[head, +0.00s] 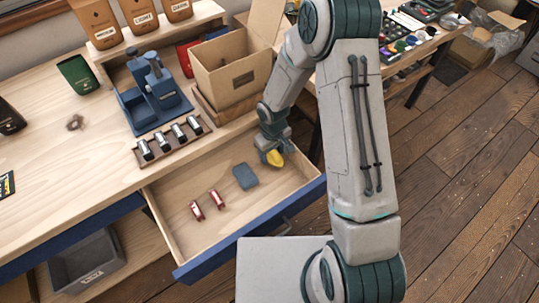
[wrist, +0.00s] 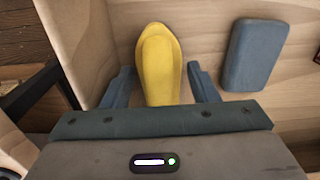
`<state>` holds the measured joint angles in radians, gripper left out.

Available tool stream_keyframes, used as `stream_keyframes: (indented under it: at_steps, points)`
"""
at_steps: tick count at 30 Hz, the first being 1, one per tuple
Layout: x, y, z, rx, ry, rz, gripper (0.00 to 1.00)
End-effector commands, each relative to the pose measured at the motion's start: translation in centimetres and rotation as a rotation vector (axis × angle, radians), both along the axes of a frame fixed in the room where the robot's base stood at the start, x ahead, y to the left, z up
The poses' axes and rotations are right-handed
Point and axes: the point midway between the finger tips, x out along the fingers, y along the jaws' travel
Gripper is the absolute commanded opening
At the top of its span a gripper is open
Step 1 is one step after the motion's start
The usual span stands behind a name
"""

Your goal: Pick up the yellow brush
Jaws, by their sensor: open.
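The yellow brush (head: 275,158) lies in the open wooden drawer (head: 173,210), near the drawer's right end. In the wrist view the yellow brush (wrist: 160,62) is a long rounded shape between my two fingers. My gripper (wrist: 160,85) is open, with one finger on each side of the brush and a gap visible on both sides. In the head view my gripper (head: 272,146) reaches down into the drawer right over the brush and hides part of it.
A blue-grey block (head: 245,176) lies left of the brush, and it also shows in the wrist view (wrist: 256,54). Two red items (head: 205,204) lie further left in the drawer. An open cardboard box (head: 235,75) stands on the bench behind. The drawer's walls close in near my gripper.

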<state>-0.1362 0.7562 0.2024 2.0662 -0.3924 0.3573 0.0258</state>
Motion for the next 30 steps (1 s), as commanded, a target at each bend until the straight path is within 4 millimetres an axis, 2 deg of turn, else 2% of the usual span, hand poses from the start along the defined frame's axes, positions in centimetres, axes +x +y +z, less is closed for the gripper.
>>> stream_keyframes:
  at_steps: [4, 8, 20, 26, 30]
  points:
    - [0.0, 0.0, 0.1, 0.001, -0.001, 0.000, 0.54]
    - [0.0, 0.0, 0.1, 0.001, -0.001, 0.000, 0.18]
    - [0.1, 0.0, 0.5, 0.001, -0.003, 0.000, 0.17]
    - [0.2, 0.0, 2.1, 0.001, -0.005, -0.001, 0.17]
    - [0.2, 0.0, 4.3, 0.002, -0.007, -0.001, 0.17]
